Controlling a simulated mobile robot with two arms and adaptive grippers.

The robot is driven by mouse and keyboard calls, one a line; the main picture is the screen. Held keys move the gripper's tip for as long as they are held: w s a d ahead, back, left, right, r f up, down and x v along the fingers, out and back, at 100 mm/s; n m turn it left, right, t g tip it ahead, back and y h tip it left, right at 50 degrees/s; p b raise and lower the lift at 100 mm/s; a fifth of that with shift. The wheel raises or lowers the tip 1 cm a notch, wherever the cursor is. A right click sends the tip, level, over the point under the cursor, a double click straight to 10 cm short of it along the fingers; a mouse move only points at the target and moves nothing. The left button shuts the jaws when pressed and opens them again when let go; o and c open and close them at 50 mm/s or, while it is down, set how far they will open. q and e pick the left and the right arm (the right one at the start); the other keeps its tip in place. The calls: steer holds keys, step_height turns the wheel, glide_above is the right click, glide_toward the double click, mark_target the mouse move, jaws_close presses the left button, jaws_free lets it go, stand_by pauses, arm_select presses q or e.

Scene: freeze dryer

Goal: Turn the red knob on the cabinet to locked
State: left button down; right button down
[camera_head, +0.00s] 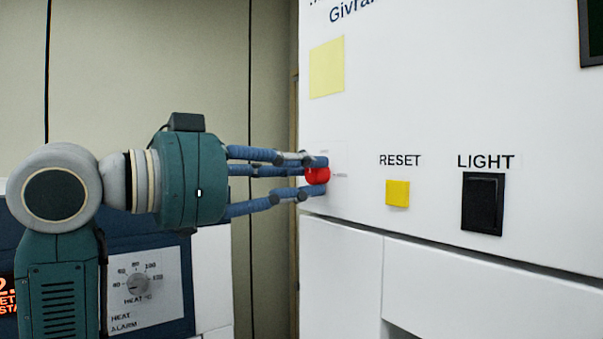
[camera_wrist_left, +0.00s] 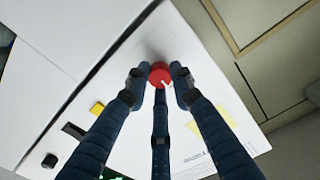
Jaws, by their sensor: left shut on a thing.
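The red knob (camera_head: 317,175) sits on the white cabinet (camera_head: 440,110) near its left edge. My left gripper (camera_head: 316,174) comes in from the left, and its blue fingers are shut around the knob. In the left wrist view the red knob (camera_wrist_left: 160,74) is between the fingertips of my left gripper (camera_wrist_left: 160,80), with a small white mark on its lower right face. The small print beside the knob is too small to read, so I cannot tell which setting the mark points to. My right gripper is in neither view.
On the cabinet right of the knob are a yellow RESET button (camera_head: 397,193) and a black LIGHT switch (camera_head: 482,203). A yellow note (camera_head: 326,67) is above the knob. A blue panel with a HEAT dial (camera_head: 138,284) stands at lower left, behind my left arm.

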arm_select(q)
steer(key=shift+a+r+m, duration=0.1)
steer(key=shift+r+m, duration=0.05)
steer(key=shift+m, duration=0.25)
steer(key=shift+m+b, duration=0.45)
steer(key=shift+m, duration=0.55)
steer(key=m, duration=0.3)
steer(key=shift+m, duration=0.3)
steer(key=m, duration=0.6)
steer(key=shift+p, duration=0.35)
steer(key=m, duration=0.3)
steer(key=shift+m, duration=1.2)
steer(key=shift+f, duration=0.2)
steer(key=c, duration=1.5)
jaws_free()
steer(key=shift+s, duration=0.15)
